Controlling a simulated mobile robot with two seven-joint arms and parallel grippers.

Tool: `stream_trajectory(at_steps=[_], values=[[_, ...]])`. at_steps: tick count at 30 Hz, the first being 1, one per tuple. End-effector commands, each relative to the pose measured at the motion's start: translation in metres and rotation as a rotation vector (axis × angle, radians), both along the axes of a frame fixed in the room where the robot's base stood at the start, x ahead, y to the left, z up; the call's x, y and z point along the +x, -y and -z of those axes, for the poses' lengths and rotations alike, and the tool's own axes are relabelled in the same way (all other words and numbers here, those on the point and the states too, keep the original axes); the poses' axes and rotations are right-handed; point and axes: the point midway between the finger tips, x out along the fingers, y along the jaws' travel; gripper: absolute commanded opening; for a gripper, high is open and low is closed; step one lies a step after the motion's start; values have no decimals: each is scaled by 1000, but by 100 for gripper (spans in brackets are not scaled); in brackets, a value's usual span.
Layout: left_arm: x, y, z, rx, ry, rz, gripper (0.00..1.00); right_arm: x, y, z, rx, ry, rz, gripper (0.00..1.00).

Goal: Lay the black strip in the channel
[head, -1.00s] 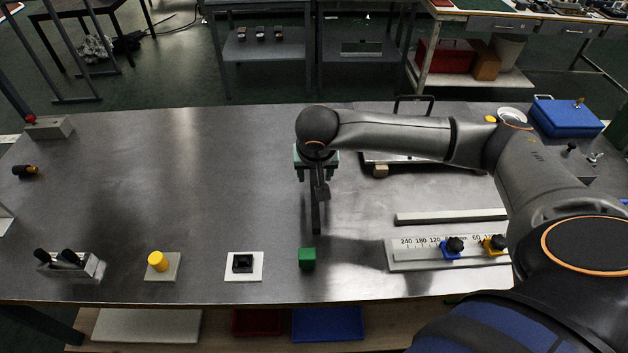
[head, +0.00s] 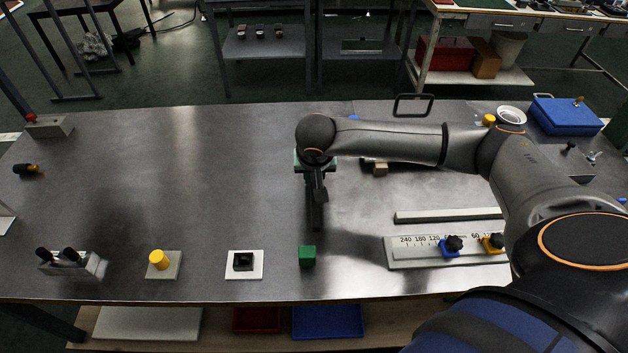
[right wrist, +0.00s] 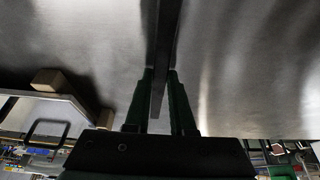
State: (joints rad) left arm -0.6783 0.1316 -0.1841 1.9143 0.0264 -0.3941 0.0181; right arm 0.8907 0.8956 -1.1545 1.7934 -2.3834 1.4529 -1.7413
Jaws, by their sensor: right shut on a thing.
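My right gripper (head: 316,178) is over the middle of the bench, pointing down, and is partly hidden by my own wrist in the head view. It is shut on the black strip (head: 316,217), which extends toward the front of the bench. In the right wrist view the strip (right wrist: 167,50) runs between the two green fingers of the gripper (right wrist: 162,90). A long narrow grey rail (head: 445,216), which looks like the channel, lies to the right of the strip, apart from it. I cannot make out its groove. My left gripper is out of view.
A green cube (head: 307,256) sits just in front of the strip. A scale board (head: 400,258) with blue and yellow sliders lies in front of the rail. A white plate with a black block (head: 243,262) and a yellow knob (head: 158,258) stand left. The left-middle bench is clear.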

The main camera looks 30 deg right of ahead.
Motion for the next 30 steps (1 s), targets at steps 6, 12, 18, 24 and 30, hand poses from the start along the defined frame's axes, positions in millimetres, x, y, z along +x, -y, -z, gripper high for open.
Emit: stream_trajectory(at_steps=[6, 12, 18, 24, 30], values=[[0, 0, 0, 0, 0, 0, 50, 0, 0, 0, 0, 1, 1, 0], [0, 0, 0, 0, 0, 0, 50, 0, 0, -1, 1, 2, 1, 0], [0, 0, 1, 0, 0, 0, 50, 1, 0, -2, 0, 2, 1, 0], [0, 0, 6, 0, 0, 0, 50, 1, 1, -19, 0, 6, 1, 0], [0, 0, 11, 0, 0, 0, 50, -18, -12, -58, 0, 7, -6, 0]])
